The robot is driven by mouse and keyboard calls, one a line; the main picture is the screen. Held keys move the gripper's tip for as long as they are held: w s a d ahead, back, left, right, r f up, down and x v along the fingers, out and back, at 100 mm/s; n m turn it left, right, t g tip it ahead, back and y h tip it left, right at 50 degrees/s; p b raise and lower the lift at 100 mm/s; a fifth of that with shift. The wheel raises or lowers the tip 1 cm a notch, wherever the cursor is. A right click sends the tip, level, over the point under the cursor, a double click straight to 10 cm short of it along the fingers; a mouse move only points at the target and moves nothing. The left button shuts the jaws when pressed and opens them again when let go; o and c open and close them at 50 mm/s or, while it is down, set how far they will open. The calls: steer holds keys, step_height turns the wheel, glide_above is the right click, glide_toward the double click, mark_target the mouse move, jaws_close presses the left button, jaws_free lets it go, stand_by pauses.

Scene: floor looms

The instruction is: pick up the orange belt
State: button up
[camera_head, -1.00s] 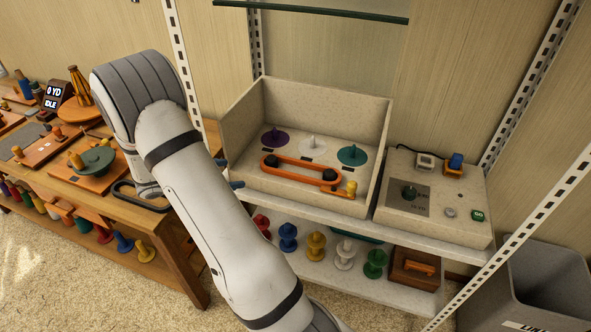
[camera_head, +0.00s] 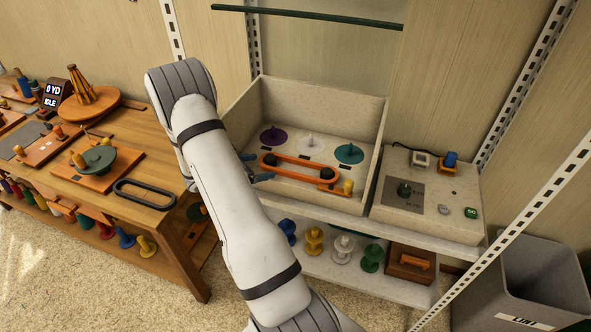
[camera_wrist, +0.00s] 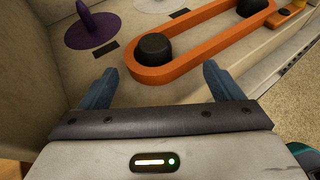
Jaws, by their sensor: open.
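The orange belt (camera_head: 298,173) is a long loop around two black pulleys (camera_head: 270,160) in the open stone-coloured box on the shelf. In the wrist view the belt (camera_wrist: 190,68) lies just ahead of my gripper, with a black pulley (camera_wrist: 153,48) inside its near end. My gripper (camera_wrist: 161,82) is open and empty. Its two blue fingers stand apart, left and right of the belt's near end. In the head view my gripper (camera_head: 256,167) is at the box's left side, close to the belt's left end; my arm hides part of the box's left wall.
Purple (camera_head: 273,136), white (camera_head: 310,146) and teal (camera_head: 349,153) discs with pegs stand behind the belt. A yellow-knobbed crank (camera_head: 347,187) is at its right end. A control box (camera_head: 430,205) stands right of the box. A dark belt (camera_head: 145,194) lies on the wooden bench.

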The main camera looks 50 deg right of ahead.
steer(key=shift+d+f, duration=0.15)
steer(key=shift+d, duration=0.05)
steer(key=shift+c, duration=0.4)
steer(key=c, duration=1.1)
